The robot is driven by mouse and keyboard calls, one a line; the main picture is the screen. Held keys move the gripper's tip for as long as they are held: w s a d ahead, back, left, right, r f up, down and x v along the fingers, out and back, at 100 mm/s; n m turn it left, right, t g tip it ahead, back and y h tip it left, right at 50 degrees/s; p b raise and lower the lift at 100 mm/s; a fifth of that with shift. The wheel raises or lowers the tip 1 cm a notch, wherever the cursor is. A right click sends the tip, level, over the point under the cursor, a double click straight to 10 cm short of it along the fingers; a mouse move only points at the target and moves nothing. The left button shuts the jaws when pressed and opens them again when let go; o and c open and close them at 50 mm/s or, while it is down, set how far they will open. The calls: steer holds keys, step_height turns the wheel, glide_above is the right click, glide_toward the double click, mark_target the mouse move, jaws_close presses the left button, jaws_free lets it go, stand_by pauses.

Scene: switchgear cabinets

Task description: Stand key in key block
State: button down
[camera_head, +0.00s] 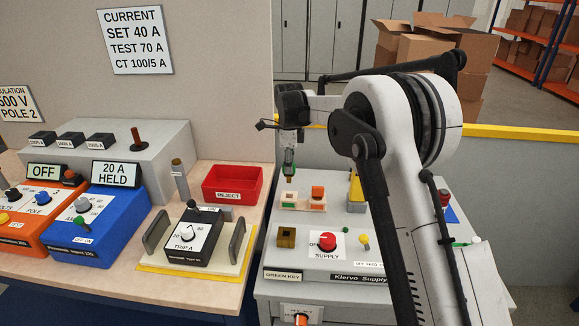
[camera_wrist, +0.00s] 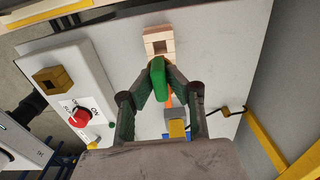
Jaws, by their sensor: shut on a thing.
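My gripper (camera_head: 289,160) is shut on the green key (camera_wrist: 158,80), which sits between the fingertips in the wrist view. In the head view it hangs above the pale key stand (camera_head: 303,207); whether the key touches the stand cannot be told. The stand's empty square socket (camera_wrist: 158,45) shows just beyond the key in the wrist view. An orange key (camera_head: 317,193) stands in the stand's other place, mostly hidden by the gripper in the wrist view. The brass key block (camera_head: 286,238), with an open square hole, is on the panel above the GREEN KEY label; it also shows in the wrist view (camera_wrist: 48,80).
The red SUPPLY knob (camera_head: 327,241) is right of the brass block, with a small yellow lever (camera_head: 364,242) beyond it. A red REJECT tray (camera_head: 232,184) and a TRIP A device (camera_head: 186,238) stand on the left bench. A yellow rail (camera_wrist: 305,163) borders the right side.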

mark_target(289, 182)
steer(key=shift+f, duration=0.15)
steer(key=shift+f+b, duration=1.65)
steer(key=shift+f, duration=0.45)
steer(key=shift+f+b, duration=1.6)
steer(key=shift+f, duration=0.6)
steer(key=c, duration=1.6)
jaws_free()
steer(key=shift+c, duration=0.2)
